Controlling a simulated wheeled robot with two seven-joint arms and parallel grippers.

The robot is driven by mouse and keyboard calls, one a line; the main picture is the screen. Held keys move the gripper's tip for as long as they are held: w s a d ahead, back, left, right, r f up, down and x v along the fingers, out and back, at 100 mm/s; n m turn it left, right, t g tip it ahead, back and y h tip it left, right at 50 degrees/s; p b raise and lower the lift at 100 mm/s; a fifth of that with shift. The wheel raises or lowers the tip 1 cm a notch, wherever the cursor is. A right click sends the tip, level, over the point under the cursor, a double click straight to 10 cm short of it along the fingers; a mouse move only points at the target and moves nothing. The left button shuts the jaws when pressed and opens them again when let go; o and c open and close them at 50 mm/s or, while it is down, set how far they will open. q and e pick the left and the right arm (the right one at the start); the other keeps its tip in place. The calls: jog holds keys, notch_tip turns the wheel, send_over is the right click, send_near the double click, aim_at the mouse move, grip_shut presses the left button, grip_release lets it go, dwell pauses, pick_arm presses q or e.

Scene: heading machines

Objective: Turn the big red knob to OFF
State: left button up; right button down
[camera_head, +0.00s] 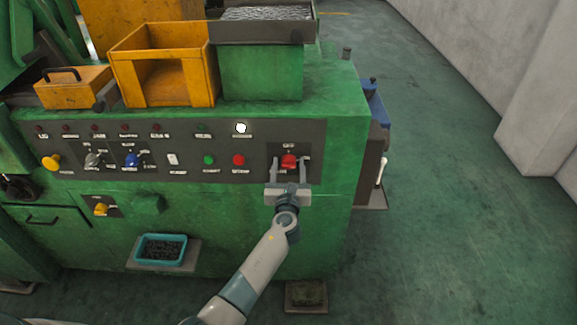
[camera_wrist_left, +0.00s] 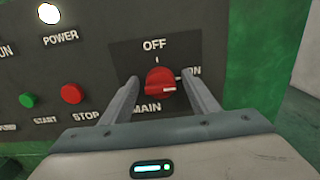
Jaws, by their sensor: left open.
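The big red knob (camera_head: 289,161) sits at the right end of the dark control panel on the green machine. In the left wrist view the knob (camera_wrist_left: 160,82) has OFF printed above it, ON to its right and MAIN below. A pale mark on its face points right, toward ON. My left gripper (camera_head: 290,165) is open, with one finger on each side of the knob. In the wrist view the fingers (camera_wrist_left: 162,85) show gaps to the knob; whether either touches it I cannot tell. My right gripper is not in view.
Left of the knob are a red STOP button (camera_wrist_left: 72,93), a green START button (camera_wrist_left: 27,100) and a lit white POWER lamp (camera_head: 241,128). Yellow bins (camera_head: 165,60) stand on the machine. A teal tray (camera_head: 161,248) juts out below. The floor at right is clear.

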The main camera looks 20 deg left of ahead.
pick_arm(q)
jog(key=c, duration=1)
jog(key=shift+c, duration=0.2)
